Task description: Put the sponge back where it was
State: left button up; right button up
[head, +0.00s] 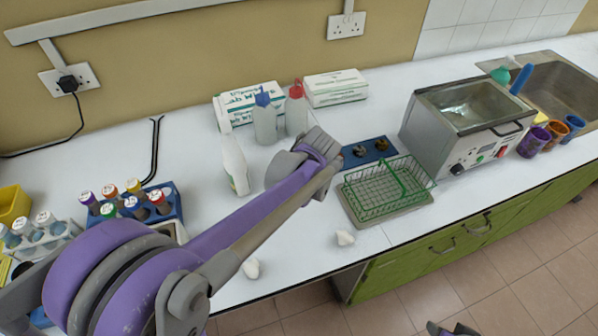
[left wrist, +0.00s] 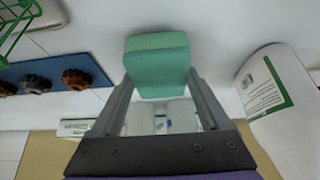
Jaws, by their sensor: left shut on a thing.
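The green sponge (left wrist: 158,62) is between the two fingers of my left gripper (left wrist: 155,85) in the left wrist view. The gripper is shut on it. In the head view my left gripper (head: 318,148) is over the white counter, between the white bottle (head: 236,164) and the blue holder with round knobs (head: 369,151). The sponge cannot be made out there; the gripper hides it.
A green wire basket (head: 388,188) on a tray and a metal bath (head: 466,122) stand to the right, by the sink (head: 560,85). Two wash bottles (head: 265,118) and boxes (head: 335,88) are behind. A blue vial rack (head: 174,208) is left.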

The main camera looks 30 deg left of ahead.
pick_arm(q)
jog(key=shift+f, duration=0.55)
jog(key=shift+f, duration=0.1)
jog(key=o, duration=1.2)
jog(key=shift+c, duration=0.2)
